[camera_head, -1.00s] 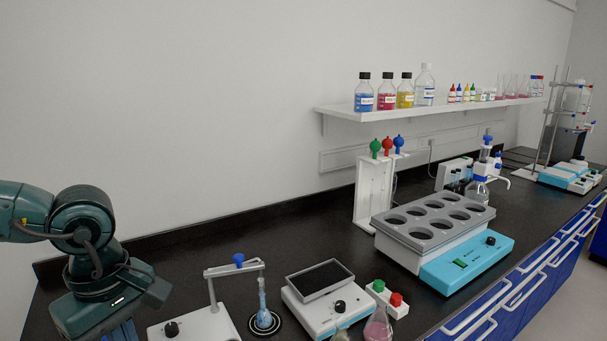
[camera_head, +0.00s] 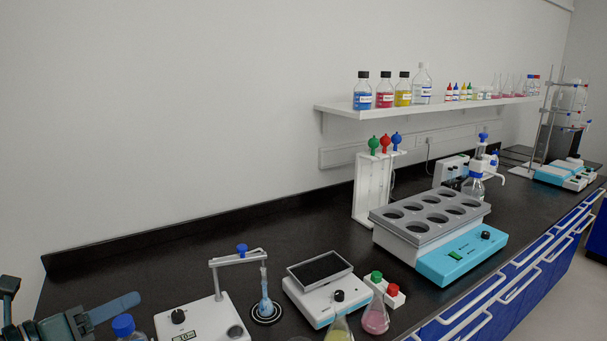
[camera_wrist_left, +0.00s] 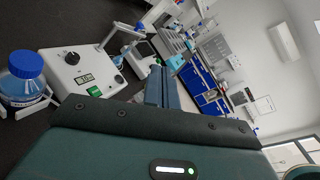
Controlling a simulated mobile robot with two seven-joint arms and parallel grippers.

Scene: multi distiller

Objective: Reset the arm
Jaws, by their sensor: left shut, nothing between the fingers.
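My left gripper (camera_head: 112,308) is low at the left edge of the head view, its blue fingers together and pointing right. In the left wrist view its fingers (camera_wrist_left: 162,88) also show, shut with nothing between them. A blue-capped bottle (camera_head: 124,328) stands just below the fingertips in the head view. The same bottle, with blue liquid (camera_wrist_left: 24,80), is at the left of the wrist view, apart from the fingers. My right gripper is in neither view.
A stirrer with a stand (camera_head: 198,318), a balance (camera_head: 322,288), flasks with yellow (camera_head: 338,330) and pink liquid (camera_head: 375,318), and a block with round wells (camera_head: 425,215) stand on the black bench. A shelf (camera_head: 430,103) holds several bottles. The bench's back left is clear.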

